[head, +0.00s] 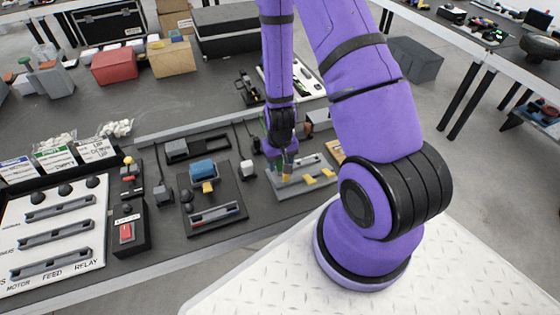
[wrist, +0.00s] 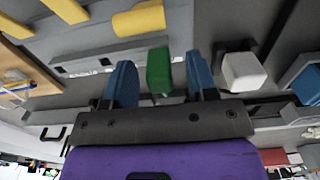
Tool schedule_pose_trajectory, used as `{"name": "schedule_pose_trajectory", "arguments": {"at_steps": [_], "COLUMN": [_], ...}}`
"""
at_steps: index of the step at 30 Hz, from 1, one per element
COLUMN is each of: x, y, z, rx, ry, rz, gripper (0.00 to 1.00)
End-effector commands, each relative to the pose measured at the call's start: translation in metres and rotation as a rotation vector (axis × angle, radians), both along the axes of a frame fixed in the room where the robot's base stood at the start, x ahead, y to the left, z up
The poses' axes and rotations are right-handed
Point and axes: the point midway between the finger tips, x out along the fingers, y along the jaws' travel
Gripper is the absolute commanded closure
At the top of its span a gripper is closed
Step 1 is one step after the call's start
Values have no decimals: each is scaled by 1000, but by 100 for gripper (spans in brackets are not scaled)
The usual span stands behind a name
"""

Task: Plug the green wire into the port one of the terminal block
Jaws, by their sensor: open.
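My gripper (wrist: 161,82) is open, its two blue fingers pointing away from the wrist camera. A green block-shaped piece (wrist: 159,70), which looks like the green wire's plug, stands between the fingers with a gap on each side. In the head view my gripper (head: 286,156) hangs low over the left part of a long grey block (head: 312,169) with yellow pieces, which looks like the terminal block. The grey block also shows behind the fingers in the wrist view (wrist: 88,66). My arm and gripper partly cover it, and port numbers are not readable.
A white cube (wrist: 243,72) sits just right of the fingers; in the head view it is left of my gripper (head: 247,168). A dark fixture with a blue part (head: 203,170) stands further left. A switch box (head: 127,230) and a labelled panel (head: 55,240) are beyond it.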

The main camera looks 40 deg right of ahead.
Motion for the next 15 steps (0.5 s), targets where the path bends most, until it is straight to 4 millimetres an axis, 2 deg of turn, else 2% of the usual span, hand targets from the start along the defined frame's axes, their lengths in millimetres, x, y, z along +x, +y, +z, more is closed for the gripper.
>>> {"name": "schedule_pose_trajectory", "arguments": {"at_steps": [5,15], "x": [1,1], "y": [0,0], "z": [8,51], "rx": [-1,-1], "ry": [-3,-5], "rz": [1,1], "gripper": [48,48]}}
